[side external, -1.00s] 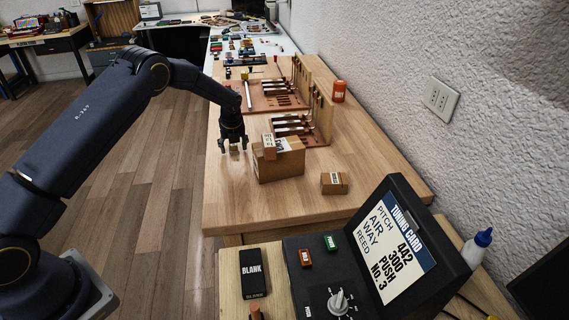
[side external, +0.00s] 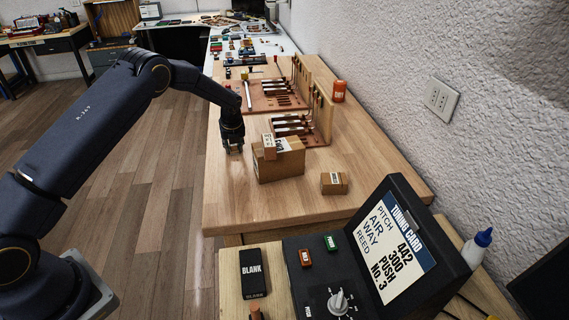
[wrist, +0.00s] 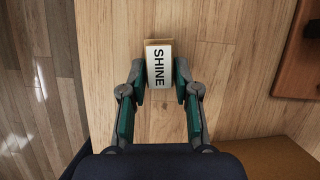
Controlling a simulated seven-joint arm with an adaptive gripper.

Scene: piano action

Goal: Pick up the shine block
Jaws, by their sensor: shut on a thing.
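The shine block (wrist: 159,78) is a small wooden block with a white top label reading SHINE, seen in the wrist view. My gripper (wrist: 159,82) is shut on it, with one finger against each long side. In the side external view my gripper (side external: 233,149) points down at the table's left part, beside a larger cardboard-coloured box. The block itself is hidden there behind the fingers. I cannot tell whether the block touches the table.
The larger box (side external: 279,164) stands just right of my gripper, with a small labelled block (side external: 269,147) at its upper front. Another small labelled block (side external: 335,183) lies further right. Piano action models (side external: 297,128) stand behind. The wooden table (side external: 250,212) is clear in front.

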